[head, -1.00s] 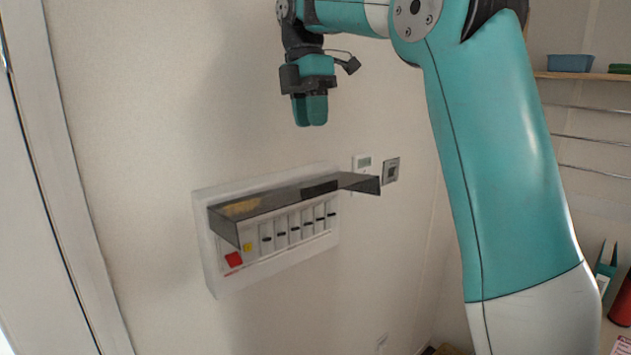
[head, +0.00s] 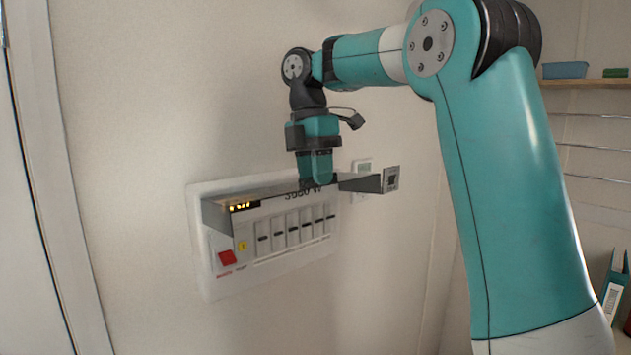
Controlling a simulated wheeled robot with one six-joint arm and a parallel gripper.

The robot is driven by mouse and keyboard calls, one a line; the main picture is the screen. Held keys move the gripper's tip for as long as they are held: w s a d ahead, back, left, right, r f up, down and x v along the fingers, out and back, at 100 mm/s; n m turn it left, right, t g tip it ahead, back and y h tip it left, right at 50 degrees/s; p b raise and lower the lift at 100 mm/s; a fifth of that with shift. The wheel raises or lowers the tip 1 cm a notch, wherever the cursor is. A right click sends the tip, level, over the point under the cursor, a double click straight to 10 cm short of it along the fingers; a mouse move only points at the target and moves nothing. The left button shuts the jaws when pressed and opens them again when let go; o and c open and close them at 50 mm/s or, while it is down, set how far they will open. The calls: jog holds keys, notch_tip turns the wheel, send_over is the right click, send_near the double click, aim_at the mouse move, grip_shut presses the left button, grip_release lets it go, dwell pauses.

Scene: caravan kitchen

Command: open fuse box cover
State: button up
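The fuse box (head: 212,279) is a white wall panel with a row of black switches, a red switch and a yellow button. Its smoky see-through cover (head: 350,182) is hinged up and sticks out from the wall above the switches, so they are uncovered. My gripper (head: 317,180) points down at the cover's right half. Its teal fingers are together with nothing seen between them. The fingertips meet the cover's upper edge in the picture; whether they touch it I cannot tell.
A door frame (head: 62,200) stands at the left. A shelf (head: 590,82) with a blue container (head: 565,70) is at the right. The wall below the box is clear.

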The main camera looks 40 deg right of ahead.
grip_shut()
jog(key=f+t+b, duration=0.1)
jog(key=b, duration=0.2)
jog(key=s+f+t+b, duration=0.1)
jog(key=b, duration=0.2)
jog(key=shift+s+f+b, duration=0.3)
jog(key=shift+r, duration=0.1)
grip_release()
